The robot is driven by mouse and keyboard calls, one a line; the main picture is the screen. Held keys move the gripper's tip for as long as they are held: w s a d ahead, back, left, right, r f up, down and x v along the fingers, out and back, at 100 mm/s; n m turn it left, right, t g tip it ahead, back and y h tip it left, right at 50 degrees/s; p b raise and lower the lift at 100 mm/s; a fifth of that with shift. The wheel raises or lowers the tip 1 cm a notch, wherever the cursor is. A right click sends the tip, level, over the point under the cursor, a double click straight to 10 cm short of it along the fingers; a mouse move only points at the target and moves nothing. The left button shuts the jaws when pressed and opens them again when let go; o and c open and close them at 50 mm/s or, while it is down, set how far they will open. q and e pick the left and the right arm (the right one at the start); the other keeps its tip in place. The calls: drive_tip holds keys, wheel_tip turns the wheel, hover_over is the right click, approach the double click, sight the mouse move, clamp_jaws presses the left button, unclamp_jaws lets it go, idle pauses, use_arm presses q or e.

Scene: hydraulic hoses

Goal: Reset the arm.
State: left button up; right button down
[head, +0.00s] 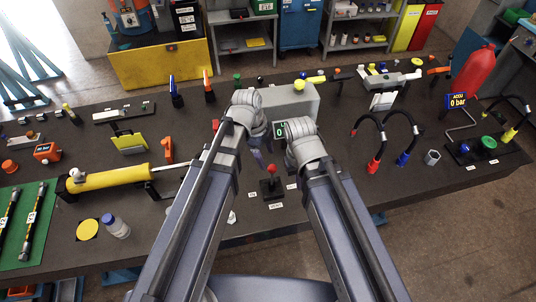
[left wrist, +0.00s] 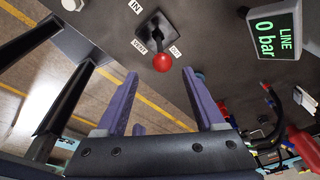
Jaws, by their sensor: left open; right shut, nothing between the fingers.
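A lever with a red ball knob (head: 271,168) stands on a small dark base on the table between my two arms. In the left wrist view the red knob (left wrist: 162,62) lies just beyond and between the fingertips, not gripped. My left gripper (head: 257,158) points down beside the lever, mostly hidden by its wrist; its two purple fingers (left wrist: 157,84) are spread and empty. My right gripper (head: 303,140) is shut and empty just right of the lever, its fingers largely hidden behind its wrist.
A grey box (head: 305,102) with a line display reading 0 bar (left wrist: 275,35) stands behind the wrists. A yellow cylinder (head: 112,178) lies left. Curved black hoses (head: 372,118) and a red extinguisher-like bottle (head: 474,70) stand right. The table between the right arm and hoses is mostly clear.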

use_arm(q)
drive_tip(key=shift+p+v, duration=0.35)
drive_tip(key=shift+v, duration=0.4)
use_arm(e)
drive_tip(key=shift+r, duration=0.75)
